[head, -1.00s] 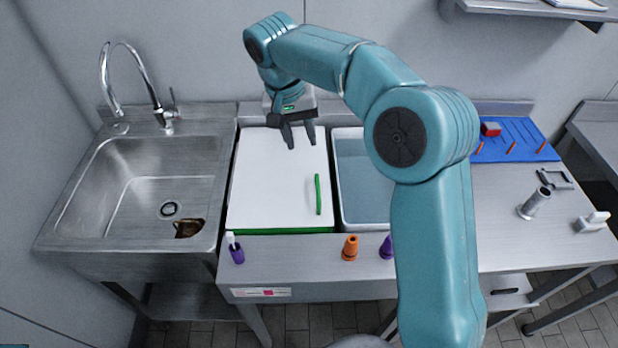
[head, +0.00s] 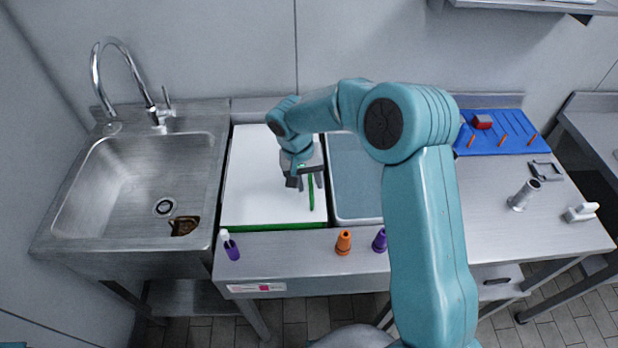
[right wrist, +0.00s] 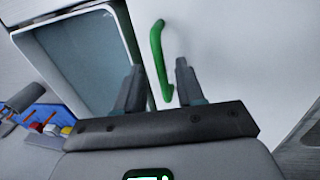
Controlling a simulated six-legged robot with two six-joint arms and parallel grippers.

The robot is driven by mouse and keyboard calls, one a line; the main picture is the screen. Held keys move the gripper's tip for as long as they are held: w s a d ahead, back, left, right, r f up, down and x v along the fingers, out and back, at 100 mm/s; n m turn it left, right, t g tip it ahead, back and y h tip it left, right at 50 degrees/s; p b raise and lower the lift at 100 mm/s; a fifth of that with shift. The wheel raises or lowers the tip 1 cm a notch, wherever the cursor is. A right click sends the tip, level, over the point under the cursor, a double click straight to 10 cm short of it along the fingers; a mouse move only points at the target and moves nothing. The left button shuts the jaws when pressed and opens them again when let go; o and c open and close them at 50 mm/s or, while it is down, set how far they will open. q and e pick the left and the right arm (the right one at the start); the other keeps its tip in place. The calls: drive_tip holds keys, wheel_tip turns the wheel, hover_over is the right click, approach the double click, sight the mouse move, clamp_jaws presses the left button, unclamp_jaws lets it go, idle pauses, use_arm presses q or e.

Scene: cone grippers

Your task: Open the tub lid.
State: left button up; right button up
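The white tub lid (head: 262,195) with a green front edge lies flat beside the sink. A green bar handle (head: 311,194) stands on its right part; it also shows in the right wrist view (right wrist: 158,58). My right gripper (head: 308,186) is over the lid at the handle's far end. In the right wrist view the two fingers (right wrist: 155,82) are apart, with the near end of the handle showing between them. Whether they touch it I cannot tell. The open grey-blue tub (head: 356,215) is right of the lid. My left gripper is not in view.
A steel sink (head: 145,190) with a tall faucet is at the left. Orange (head: 344,242) and purple (head: 380,240) cones and a purple-white item (head: 230,245) stand along the front edge. A blue board (head: 500,133) lies at the back right, a metal cylinder (head: 523,195) nearer.

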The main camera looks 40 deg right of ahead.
drive_tip(key=shift+d, duration=0.1)
drive_tip(key=shift+w+d+f, duration=0.1)
drive_tip(key=shift+w+f, duration=0.2)
drive_tip(key=shift+w, duration=0.1)
drive_tip(key=c, duration=0.4)
clamp_jaws()
drive_tip(key=shift+s, duration=0.25)
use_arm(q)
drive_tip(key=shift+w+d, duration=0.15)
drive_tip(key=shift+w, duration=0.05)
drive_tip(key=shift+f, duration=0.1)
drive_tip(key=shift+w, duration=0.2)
use_arm(e)
drive_tip(key=shift+r, duration=0.2)
